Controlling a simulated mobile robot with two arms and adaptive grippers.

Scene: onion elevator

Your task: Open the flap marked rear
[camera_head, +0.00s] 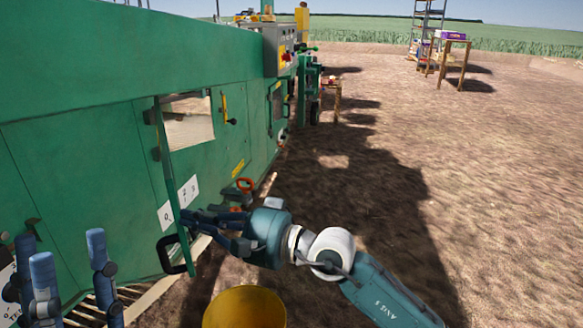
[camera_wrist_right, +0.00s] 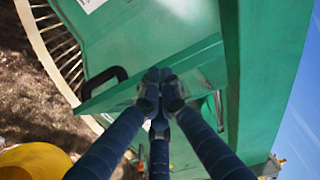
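In the head view a green flap (camera_head: 171,180) stands out from the side of the green machine, seen nearly edge-on. Its black loop handle (camera_head: 164,262) is at the lower end and also shows in the right wrist view (camera_wrist_right: 103,78). I cannot read a rear marking on it. My right gripper (camera_head: 205,222) is beside the flap's lower part. In the wrist view its fingertips (camera_wrist_right: 160,84) are drawn together against the green panel, right of the handle; no held object shows between them. My left gripper (camera_head: 65,255) is at the lower left, its blue fingers spread and empty.
A yellow bucket (camera_head: 245,308) stands below my right arm. The machine wall (camera_head: 80,150) fills the left side, with a control box (camera_head: 283,50) farther along and an orange-red handle (camera_head: 245,184) near its foot. Open soil (camera_head: 480,180) lies to the right.

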